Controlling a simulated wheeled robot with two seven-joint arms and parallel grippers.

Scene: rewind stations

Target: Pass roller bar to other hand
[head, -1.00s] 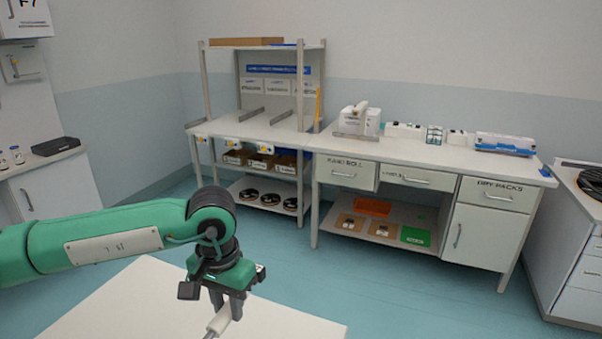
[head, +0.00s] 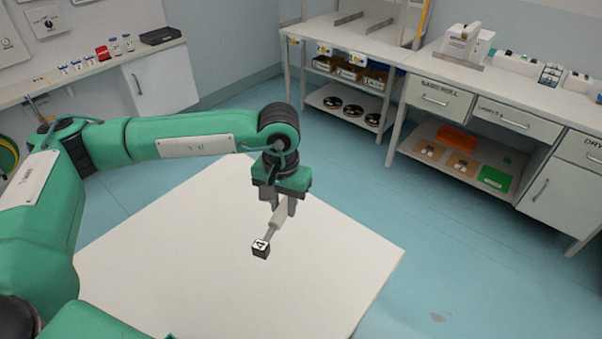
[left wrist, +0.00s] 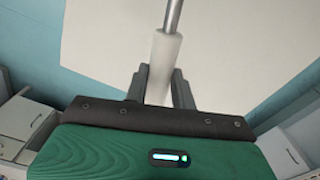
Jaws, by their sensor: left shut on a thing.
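My left gripper (head: 282,207) is shut on the roller bar (head: 274,226) and holds it over the white table top (head: 190,265). The bar has a pale sleeve, a thin metal rod and a dark-edged cube with a black mark (head: 261,248) at its lower left end. It slants down toward the front left. In the left wrist view the fingers (left wrist: 162,88) sit on both sides of the pale sleeve (left wrist: 163,60), and the metal rod runs off the top. The bar's other end is hidden by the gripper. My right gripper is out of view.
The white table top is bare. A bench with drawers (head: 500,115) stands behind at the right, and a shelf unit with reels (head: 345,105) is at the back. A counter (head: 85,70) with small bottles runs along the left. Blue floor lies between.

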